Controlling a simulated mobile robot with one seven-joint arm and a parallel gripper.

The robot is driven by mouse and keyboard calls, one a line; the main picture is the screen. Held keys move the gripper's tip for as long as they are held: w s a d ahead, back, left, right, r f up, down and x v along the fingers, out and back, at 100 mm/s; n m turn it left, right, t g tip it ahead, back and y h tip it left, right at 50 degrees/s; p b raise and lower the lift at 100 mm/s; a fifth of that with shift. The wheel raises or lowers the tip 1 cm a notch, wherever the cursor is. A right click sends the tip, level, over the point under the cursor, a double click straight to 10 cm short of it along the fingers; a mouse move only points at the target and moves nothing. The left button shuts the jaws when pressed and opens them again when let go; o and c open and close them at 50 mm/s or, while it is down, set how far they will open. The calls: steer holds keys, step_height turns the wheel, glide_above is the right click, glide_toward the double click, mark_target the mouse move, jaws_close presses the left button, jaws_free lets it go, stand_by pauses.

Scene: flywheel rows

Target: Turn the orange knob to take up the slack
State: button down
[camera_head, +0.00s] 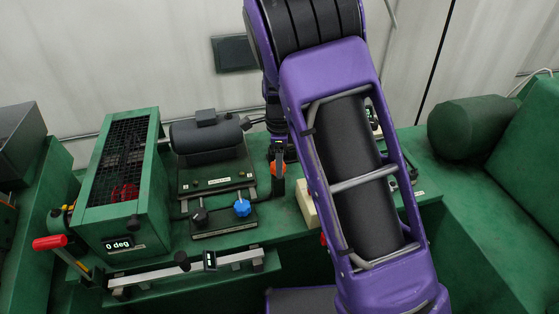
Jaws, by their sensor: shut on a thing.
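The orange knob (273,169) shows only in part, in the middle of the bench just right of the black-and-green motor unit. My gripper (279,160) reaches down from above and is shut on the orange knob. The fingers cover much of the knob, so its exact angle cannot be told. My purple arm fills the centre right and hides what lies behind it.
A blue knob (242,208) and a black knob (199,217) stand on a panel to the left. A caged box (122,190) with a "0 deg" display (119,243), a red-handled lever (50,242) and a grey slide rail (185,270) are further left. A green cylinder (469,126) lies at right.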

steer(key=shift+m, duration=0.8)
steer(key=shift+c, duration=1.5)
jaws_free()
step_height(320, 180, up, 17)
steer(key=shift+r, duration=0.2)
